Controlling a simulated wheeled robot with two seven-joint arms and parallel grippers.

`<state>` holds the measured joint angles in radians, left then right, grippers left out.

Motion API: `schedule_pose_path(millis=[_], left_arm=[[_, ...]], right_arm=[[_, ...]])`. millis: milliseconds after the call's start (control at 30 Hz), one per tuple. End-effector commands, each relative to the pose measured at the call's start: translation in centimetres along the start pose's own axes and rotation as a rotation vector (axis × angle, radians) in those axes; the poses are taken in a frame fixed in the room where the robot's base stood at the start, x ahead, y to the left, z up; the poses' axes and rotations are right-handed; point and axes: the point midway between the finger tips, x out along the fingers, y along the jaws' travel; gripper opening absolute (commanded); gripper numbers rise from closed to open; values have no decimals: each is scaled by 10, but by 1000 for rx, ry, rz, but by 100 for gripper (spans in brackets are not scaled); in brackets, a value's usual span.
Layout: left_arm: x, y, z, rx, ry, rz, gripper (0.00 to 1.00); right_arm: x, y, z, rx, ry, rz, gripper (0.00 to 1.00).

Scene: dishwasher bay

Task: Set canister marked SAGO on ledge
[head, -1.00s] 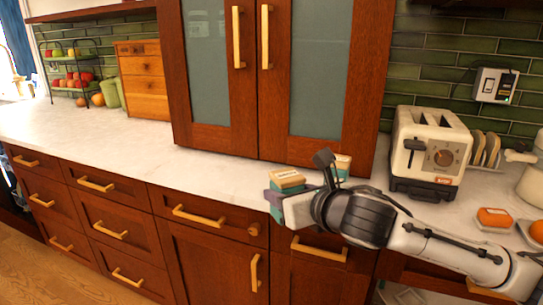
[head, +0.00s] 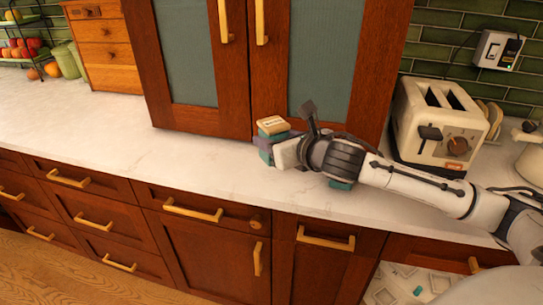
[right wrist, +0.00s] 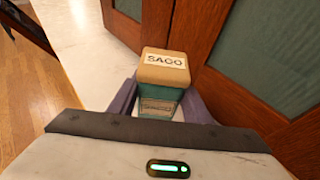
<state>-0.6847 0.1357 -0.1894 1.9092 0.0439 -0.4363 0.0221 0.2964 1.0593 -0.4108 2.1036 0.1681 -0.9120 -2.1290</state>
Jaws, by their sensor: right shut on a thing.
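The canister marked SAGO (head: 272,125) has a tan lid and a teal body. Its label reads clearly in the right wrist view (right wrist: 165,62). My right gripper (head: 270,143) is shut on its body, with one purple finger on each side in the right wrist view (right wrist: 160,102). The canister is upright over the pale counter (head: 210,165), close in front of the cabinet doors. I cannot tell if its base touches the counter. A teal piece (head: 341,184) of another thing shows below my right wrist, mostly hidden. My left gripper is out of view.
The tall wooden cabinet (head: 232,122) stands behind the canister. A cream toaster (head: 440,125) stands to the right of my right gripper. A wooden drawer box (head: 104,55) and a fruit rack (head: 22,42) are at the far left. The counter left of the canister is clear.

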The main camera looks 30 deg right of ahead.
Motion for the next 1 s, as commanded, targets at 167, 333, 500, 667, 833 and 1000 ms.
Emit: schedule_pose_path(millis=[167,333,500,667,833,1000], left_arm=[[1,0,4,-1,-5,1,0],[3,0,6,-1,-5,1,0],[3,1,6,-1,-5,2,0],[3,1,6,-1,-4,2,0],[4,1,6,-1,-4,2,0],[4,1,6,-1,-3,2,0]], right_arm=[[5,1,-12,0,-2,2,15],[13,1,-36,1,-1,1,15],[15,0,-39,-3,-6,1,15],[15,0,-40,-2,-5,1,15],[16,0,-43,-1,-2,1,54],[16,0,-44,-1,-2,1,63]])
